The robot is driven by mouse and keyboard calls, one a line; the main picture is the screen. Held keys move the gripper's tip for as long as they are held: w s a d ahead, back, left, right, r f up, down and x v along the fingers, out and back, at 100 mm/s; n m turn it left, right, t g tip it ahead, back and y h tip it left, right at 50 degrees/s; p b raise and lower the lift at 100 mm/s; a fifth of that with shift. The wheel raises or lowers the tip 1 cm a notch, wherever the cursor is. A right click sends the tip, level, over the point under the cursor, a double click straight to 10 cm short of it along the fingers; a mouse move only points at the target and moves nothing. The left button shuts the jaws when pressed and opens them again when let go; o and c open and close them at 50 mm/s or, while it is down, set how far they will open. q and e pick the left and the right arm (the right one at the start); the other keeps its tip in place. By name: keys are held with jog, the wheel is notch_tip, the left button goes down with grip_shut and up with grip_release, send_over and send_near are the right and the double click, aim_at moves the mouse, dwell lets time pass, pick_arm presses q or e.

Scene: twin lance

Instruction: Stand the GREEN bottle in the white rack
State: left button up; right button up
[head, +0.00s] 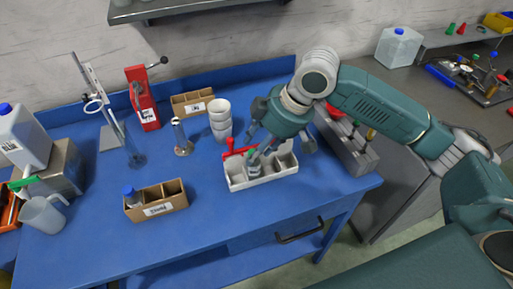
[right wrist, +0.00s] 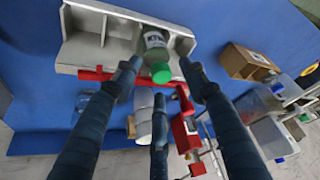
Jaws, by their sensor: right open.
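The white rack (head: 238,185) stands near the front right of the blue table. It also shows at the top of the right wrist view (right wrist: 85,50). The green-capped bottle (right wrist: 157,42), clear with a white label, is in one of its compartments; in the head view the bottle (head: 253,168) is partly hidden by my fingers. My right gripper (head: 259,154) is just above the rack. In the right wrist view my right gripper (right wrist: 160,76) is open, with its fingers spread around the bottle's cap end. I cannot tell whether any finger touches it. My left gripper is out of view.
A red-handled tool (head: 238,149) lies against the rack's back edge. White stacked cups (head: 220,122) stand behind it. A grey block (head: 350,150) is close on the right. A cardboard box (head: 165,209) with a blue-capped bottle is at left. The table's front middle is clear.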

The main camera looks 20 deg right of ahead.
jog(key=v, duration=1.1)
jog(key=shift+r, duration=0.15)
